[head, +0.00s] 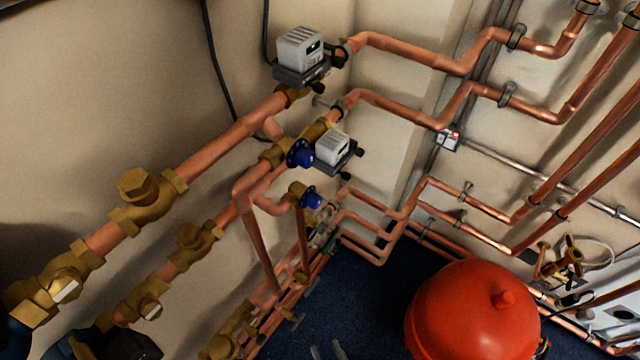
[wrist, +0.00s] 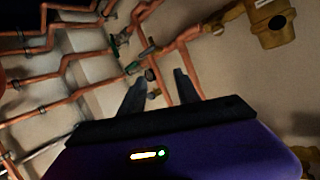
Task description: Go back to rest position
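My gripper (wrist: 160,80) shows in the wrist view with its two dark fingers spread apart. Nothing is held between them. Copper pipes (wrist: 185,72) and a small dark round part (wrist: 150,74) show beyond the fingertips; I cannot tell how far off they are. In the head view, two grey prongs at the bottom edge look like my fingertips, over the blue floor (head: 365,295). The rest of the gripper is out of that view.
Copper pipes (head: 230,140) with brass valves (head: 145,200) run along the left wall. Two grey actuator boxes (head: 300,50) and blue-capped valves (head: 300,154) sit on them. A red round tank (head: 470,320) stands at the lower right. More pipes (head: 470,195) line the right wall.

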